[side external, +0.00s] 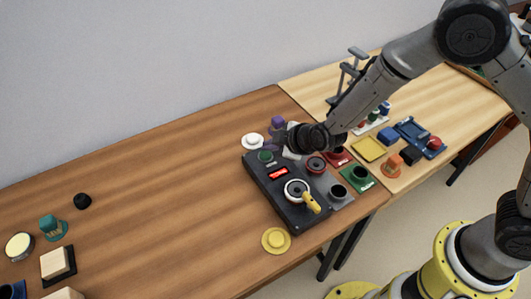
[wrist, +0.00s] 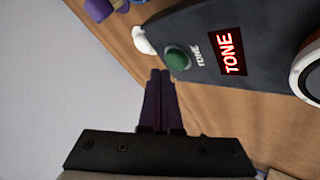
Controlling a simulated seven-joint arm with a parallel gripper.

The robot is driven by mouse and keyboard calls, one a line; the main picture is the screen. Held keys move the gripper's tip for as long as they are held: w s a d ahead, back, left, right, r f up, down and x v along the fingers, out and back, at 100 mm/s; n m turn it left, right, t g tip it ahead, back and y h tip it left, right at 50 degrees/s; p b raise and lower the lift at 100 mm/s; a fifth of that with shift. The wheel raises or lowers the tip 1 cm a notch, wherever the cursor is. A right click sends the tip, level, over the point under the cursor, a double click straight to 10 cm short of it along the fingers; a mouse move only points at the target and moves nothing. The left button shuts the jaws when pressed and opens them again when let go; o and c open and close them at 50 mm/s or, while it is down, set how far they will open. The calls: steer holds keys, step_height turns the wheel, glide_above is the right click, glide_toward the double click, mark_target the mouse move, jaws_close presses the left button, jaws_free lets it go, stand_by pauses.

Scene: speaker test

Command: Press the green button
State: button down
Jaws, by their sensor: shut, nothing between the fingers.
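The green button (wrist: 178,60) is a round cap in a grey ring on the dark control box (wrist: 262,18), next to a lit red "TONE" sign (wrist: 229,51). In the side view the green button (side external: 265,156) is at the box's back left corner. My gripper (wrist: 160,74) is shut and empty, its purple fingers side by side. In the wrist view the fingertips appear just beside the button's ring. In the side view my gripper (side external: 275,143) is just behind the button. I cannot tell the height gap or whether they touch; the button's cap is uncovered.
The box also carries a round white-rimmed dial (side external: 296,189) near a yellow handle (side external: 311,203). A white object (side external: 252,141) and a purple object (side external: 278,121) stand close behind. A yellow disc (side external: 276,240) lies in front.

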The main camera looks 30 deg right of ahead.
mark_target(270, 156)
steer(key=shift+r, duration=2.55)
